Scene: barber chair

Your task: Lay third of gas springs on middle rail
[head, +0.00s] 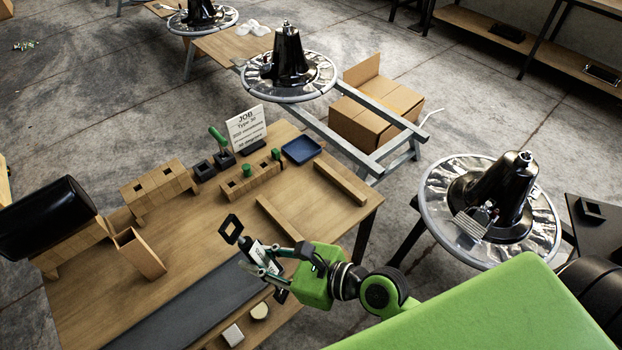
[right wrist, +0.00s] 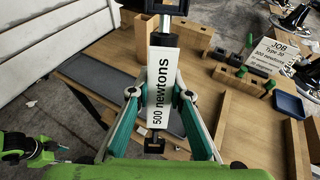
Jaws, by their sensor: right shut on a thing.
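My right gripper (head: 268,265) is shut on a gas spring (head: 257,251) with a white label and black square ends. In the right wrist view the spring (right wrist: 162,78) reads "500 newtons" and sits between the fingers (right wrist: 160,105). It is held above the front of the workbench. Two pale wooden rails lie at the bench's right: one nearer (head: 280,218), one farther right (head: 340,184). I cannot tell which is the middle rail. No other gas spring shows clearly. A green and black arm part (right wrist: 30,148), probably my left, shows in the right wrist view; its fingers are unclear.
The workbench (head: 185,240) carries a dark mat (head: 190,305), wooden blocks (head: 155,188), an open wooden box (head: 138,253), a black cylinder (head: 45,217), a blue tray (head: 302,150) and a job card (head: 246,128). A chair base (head: 490,210) stands to the right.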

